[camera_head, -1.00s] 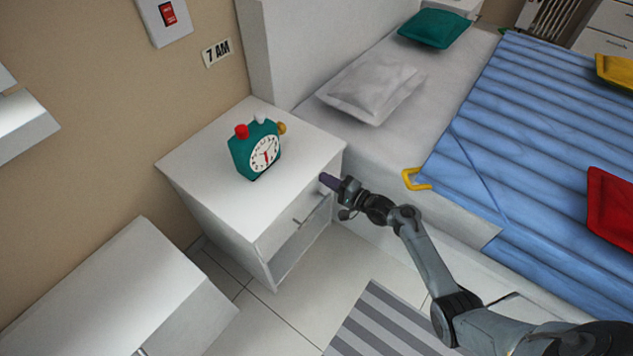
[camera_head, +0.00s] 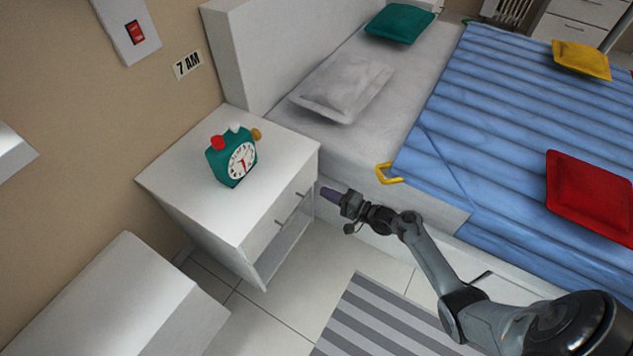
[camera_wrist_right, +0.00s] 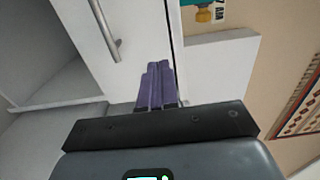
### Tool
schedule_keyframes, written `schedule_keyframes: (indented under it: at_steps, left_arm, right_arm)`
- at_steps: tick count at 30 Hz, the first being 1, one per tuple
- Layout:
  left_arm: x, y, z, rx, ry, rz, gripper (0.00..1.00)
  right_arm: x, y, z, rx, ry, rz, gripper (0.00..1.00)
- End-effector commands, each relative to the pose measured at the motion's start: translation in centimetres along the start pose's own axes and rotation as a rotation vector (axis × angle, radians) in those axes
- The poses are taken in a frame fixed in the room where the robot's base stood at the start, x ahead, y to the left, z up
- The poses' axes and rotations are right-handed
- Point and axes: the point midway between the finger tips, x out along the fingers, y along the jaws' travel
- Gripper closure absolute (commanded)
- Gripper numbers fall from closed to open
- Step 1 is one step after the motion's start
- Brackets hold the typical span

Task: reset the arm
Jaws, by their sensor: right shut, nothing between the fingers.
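My right gripper (camera_head: 330,194) is shut and empty in the head view. Its purple fingers point left, in front of and a little right of the white nightstand (camera_head: 190,183), apart from it as far as I can see. In the right wrist view the closed purple fingers (camera_wrist_right: 155,85) point toward the nightstand's white front and a metal handle (camera_wrist_right: 104,30). My right arm (camera_head: 430,255) reaches in from the lower right. My left gripper is not in view.
A green alarm clock (camera_head: 232,160) stands on the nightstand. A white cabinet (camera_head: 115,300) stands at lower left. A striped rug (camera_head: 375,320) lies on the floor.

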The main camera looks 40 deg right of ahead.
Motion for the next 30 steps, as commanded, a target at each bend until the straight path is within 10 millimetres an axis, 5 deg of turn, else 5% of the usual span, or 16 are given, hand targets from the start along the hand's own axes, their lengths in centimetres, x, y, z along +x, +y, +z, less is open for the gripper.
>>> schedule_keyframes:
  at_steps: [6, 20, 23, 30]
  left_arm:
    - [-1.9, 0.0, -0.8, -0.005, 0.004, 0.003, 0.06]
    - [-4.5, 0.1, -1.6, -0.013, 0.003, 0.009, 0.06]
    - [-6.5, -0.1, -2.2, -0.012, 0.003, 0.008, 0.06]
    - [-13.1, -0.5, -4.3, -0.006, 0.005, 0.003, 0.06]
  right_arm:
    - [-3.6, -0.3, 0.0, -0.001, -0.001, 0.0, 1.0]
    - [-7.9, 0.1, 1.2, 0.021, -0.004, 0.043, 1.0]
    - [-9.6, 0.1, 4.0, 0.043, -0.036, 0.084, 1.0]
    - [-10.2, -6.4, 14.6, -0.127, -0.176, 0.209, 1.0]
